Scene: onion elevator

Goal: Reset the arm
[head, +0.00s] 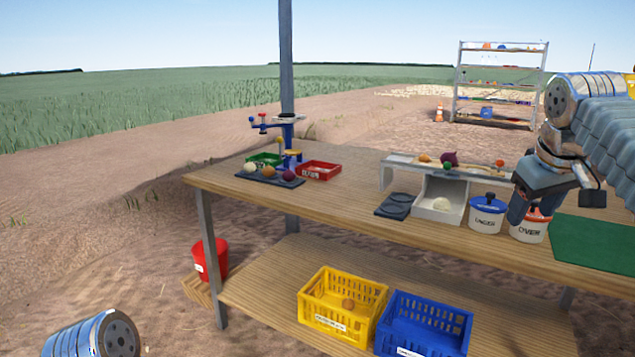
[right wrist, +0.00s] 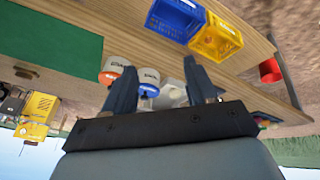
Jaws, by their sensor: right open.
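My right gripper (head: 533,207) hangs above the right part of the wooden table, in front of and over the white bucket with the orange lid (head: 528,230). In the right wrist view its two dark fingers (right wrist: 160,70) stand apart with nothing between them. The white bucket with the blue lid (head: 487,214) stands just left of it; both buckets also show in the right wrist view, upside down. Of my left arm only a blue and silver link shows at the bottom left of the head view; its gripper is out of frame.
The table (head: 340,215) carries a white stand (head: 440,206), a dark scale (head: 396,206), a green mat (head: 600,245) and a red tray (head: 319,170). A yellow crate (head: 340,322) and a blue crate (head: 425,325) stand on the lower shelf. A red bucket (head: 210,260) is at left.

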